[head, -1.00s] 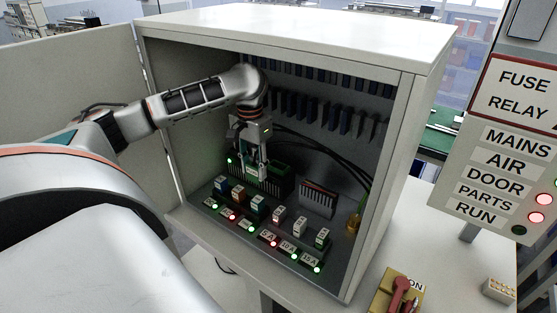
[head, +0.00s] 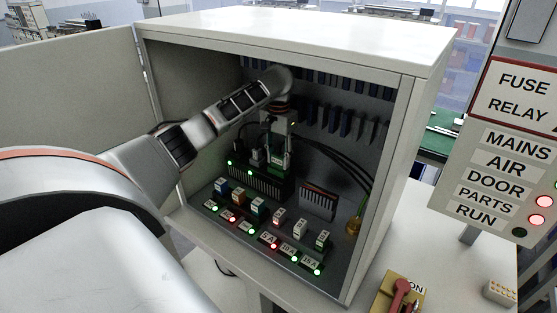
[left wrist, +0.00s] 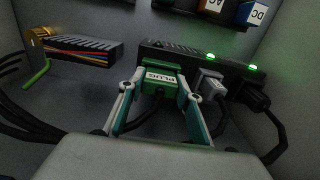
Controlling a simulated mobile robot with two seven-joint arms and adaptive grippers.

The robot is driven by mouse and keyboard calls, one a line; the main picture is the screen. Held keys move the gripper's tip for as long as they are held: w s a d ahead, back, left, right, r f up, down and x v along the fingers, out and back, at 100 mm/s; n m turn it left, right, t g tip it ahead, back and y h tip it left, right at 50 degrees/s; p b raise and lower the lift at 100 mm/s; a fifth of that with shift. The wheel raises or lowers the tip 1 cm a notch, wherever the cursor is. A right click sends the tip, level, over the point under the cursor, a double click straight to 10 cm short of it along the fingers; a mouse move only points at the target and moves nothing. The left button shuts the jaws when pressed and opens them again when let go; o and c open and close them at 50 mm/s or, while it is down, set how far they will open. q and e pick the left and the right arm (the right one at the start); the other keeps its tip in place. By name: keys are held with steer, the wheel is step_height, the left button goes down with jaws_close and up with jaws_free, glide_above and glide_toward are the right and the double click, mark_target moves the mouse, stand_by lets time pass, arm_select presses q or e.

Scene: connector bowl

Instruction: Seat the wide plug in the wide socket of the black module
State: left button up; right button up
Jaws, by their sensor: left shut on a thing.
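The green wide plug (left wrist: 158,78), labelled PLUG, is between the fingers of my left gripper (left wrist: 160,88) in the left wrist view. The gripper is shut on it. The plug is right at one end of the black module (left wrist: 183,54); its contact side is hidden, so I cannot tell how deep it sits. In the head view my left gripper (head: 279,152) is over the right end of the module (head: 262,186). A grey plug (left wrist: 209,86) and a round black plug (left wrist: 256,97) are at the module beside it, each with a lit green light. My right gripper is not in view.
Black cables (head: 335,165) hang behind the module on the right. A terminal block (head: 317,201) with coloured wires stands to its right. Labelled fuse and relay blocks (head: 258,206) line the cabinet's front. The cabinet walls (head: 400,150) enclose the arm.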

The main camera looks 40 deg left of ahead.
mark_target(279, 156)
arm_select(q)
steer(key=shift+f, duration=0.4)
steer(key=o, duration=1.1)
steer(key=shift+f, duration=0.15)
step_height(279, 156, up, 8)
steer(key=shift+f, duration=0.1)
